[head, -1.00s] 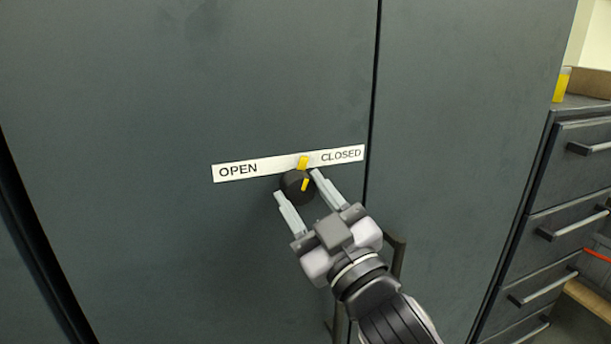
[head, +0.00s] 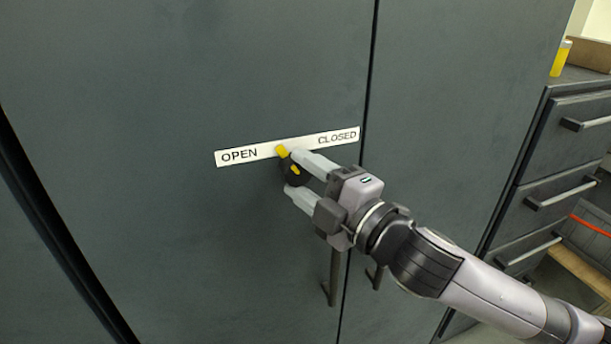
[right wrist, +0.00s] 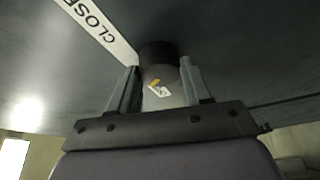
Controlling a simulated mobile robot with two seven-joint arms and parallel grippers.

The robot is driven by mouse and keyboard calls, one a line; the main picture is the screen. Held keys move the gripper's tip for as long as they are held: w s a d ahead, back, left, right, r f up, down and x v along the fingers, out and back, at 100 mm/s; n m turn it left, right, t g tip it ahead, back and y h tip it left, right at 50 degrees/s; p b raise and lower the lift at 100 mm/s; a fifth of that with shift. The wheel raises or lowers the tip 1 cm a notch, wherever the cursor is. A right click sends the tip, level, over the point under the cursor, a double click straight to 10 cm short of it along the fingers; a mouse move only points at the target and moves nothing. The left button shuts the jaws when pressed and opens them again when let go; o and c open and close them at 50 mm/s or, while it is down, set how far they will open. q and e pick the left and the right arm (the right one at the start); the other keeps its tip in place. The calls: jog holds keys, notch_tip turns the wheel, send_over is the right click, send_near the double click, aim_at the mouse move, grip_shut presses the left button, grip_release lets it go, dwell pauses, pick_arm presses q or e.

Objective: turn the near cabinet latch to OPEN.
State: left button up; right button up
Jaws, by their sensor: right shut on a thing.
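The near cabinet latch is a round black knob (head: 293,172) with a yellow mark on its face and a yellow pointer tip (head: 282,151) at the label strip (head: 300,144). The strip reads OPEN at left and CLOSED at right. The pointer lies between the two words, somewhat nearer OPEN. My right gripper (head: 291,174) is shut on the knob, one finger above and one below. In the right wrist view the knob (right wrist: 158,54) sits between both fingers, and only part of CLOSED shows. My left gripper is not in view.
The dark cabinet door (head: 180,90) is flat and clear around the latch. Vertical door handles (head: 334,280) hang below my right arm. A drawer unit (head: 550,165) stands at right, with a yellow container (head: 560,60) on top.

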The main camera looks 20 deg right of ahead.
jog(key=shift+r+n+g, duration=0.15)
jog(key=shift+n+g, duration=0.35)
jog(key=shift+n, duration=0.6)
jog(key=shift+h, duration=0.3)
jog(key=o, duration=1)
jog(key=shift+w, duration=0.1)
jog(key=shift+o, duration=0.2)
